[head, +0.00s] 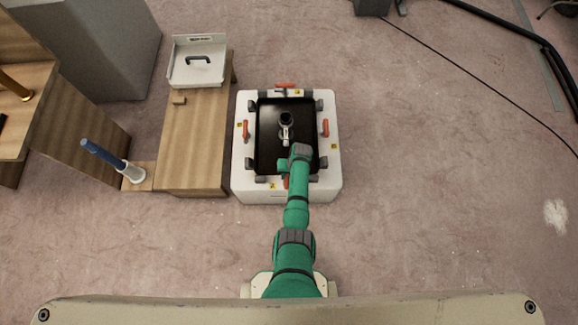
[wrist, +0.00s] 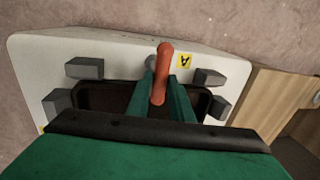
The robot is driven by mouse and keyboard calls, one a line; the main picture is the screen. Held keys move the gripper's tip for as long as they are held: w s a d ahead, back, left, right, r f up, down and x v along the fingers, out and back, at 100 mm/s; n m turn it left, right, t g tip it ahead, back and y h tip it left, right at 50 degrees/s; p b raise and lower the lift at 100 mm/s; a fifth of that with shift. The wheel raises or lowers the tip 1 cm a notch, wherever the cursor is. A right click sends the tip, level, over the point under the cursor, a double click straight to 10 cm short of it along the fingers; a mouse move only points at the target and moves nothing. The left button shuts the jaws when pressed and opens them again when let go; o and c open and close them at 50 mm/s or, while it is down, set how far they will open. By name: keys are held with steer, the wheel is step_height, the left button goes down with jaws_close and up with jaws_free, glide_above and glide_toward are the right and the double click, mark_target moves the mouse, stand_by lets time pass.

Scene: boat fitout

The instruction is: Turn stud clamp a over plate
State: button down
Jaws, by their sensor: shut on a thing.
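Stud clamp a, a red lever (wrist: 161,75), stands by a yellow label marked A (wrist: 184,61) in the wrist view. It lies between the green fingers of my gripper (wrist: 160,92), which is shut on it. The lever runs from the white rim towards the dark plate; its lower end is partly hidden by my fingers. In the head view my gripper (head: 284,170) is at the near edge of the black plate (head: 268,150), and my arm hides most of clamp a. The plate sits in a white housing (head: 240,180).
Other red clamps sit on the far (head: 285,86), left (head: 245,130) and right (head: 325,128) sides. A grey fitting (head: 285,128) stands mid-plate. A wooden bench (head: 190,150) with a white tray (head: 185,75) is close on the left. The floor at right is mostly clear.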

steer(key=shift+w+r, duration=0.1)
steer(key=shift+w, duration=0.2)
steer(key=c, duration=1.6)
jaws_free()
steer(key=shift+a, duration=0.1)
steer(key=shift+s+d, duration=0.15)
steer(key=shift+d, duration=0.05)
steer(key=shift+a+r, duration=0.1)
steer(key=shift+r, duration=0.15)
steer(key=r, duration=0.3)
steer(key=d+r, duration=0.1)
steer(key=r, duration=0.2)
steer(key=d+r, duration=0.1)
steer(key=r, duration=0.3)
steer(key=shift+f, duration=0.1)
